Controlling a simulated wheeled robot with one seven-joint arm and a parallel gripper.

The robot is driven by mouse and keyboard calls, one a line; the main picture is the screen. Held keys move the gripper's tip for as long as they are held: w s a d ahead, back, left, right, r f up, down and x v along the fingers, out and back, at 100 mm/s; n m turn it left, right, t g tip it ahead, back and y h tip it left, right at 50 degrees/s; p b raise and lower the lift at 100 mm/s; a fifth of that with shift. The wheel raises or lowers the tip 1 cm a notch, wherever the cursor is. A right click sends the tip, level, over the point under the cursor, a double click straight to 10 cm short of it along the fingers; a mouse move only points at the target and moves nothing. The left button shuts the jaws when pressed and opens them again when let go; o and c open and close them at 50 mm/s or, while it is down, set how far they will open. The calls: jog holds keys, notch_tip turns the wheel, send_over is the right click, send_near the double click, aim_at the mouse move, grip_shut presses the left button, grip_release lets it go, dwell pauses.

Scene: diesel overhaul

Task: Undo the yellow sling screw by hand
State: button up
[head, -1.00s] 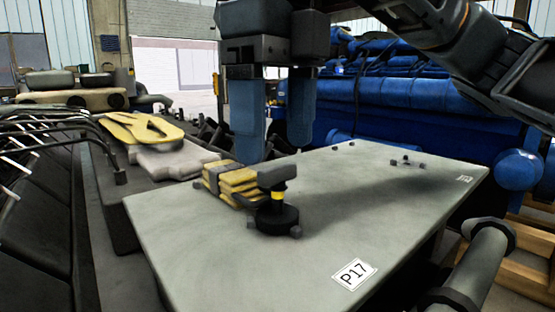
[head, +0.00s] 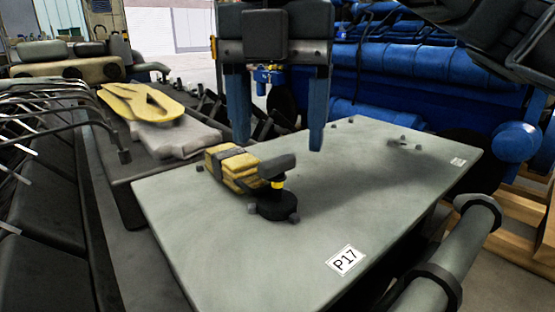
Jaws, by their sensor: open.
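The yellow sling (head: 230,163), a folded yellow bundle with a dark band, lies on the grey plate marked P17 (head: 310,220). At its right end stands a screw with a dark grip (head: 277,166), a yellow collar (head: 277,183) and a round black base (head: 273,205). My gripper (head: 278,145) hangs above and behind the screw with its two blue fingers pointing down. The fingers are wide apart with nothing between them. They look clear of the screw; the exact height gap is hard to tell.
Small bolts (head: 404,140) stick up at the plate's far right. A grey rail (head: 455,255) runs along its right side. Bent metal pipes (head: 60,115) and a yellow flat part (head: 143,103) lie left. A blue engine (head: 420,85) stands behind. The plate's front is clear.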

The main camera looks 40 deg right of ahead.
aim_at(277, 159)
jog(key=m+b, duration=0.1)
jog(key=m, duration=0.1)
jog(key=m+b, duration=0.4)
jog(key=shift+f, duration=0.35)
jog(key=shift+m, duration=0.5)
notch_tip(277, 159, down, 4)
jog(key=b, duration=0.4)
jog(key=shift+f+b, duration=0.2)
jog(key=shift+b, duration=0.15)
grip_shut()
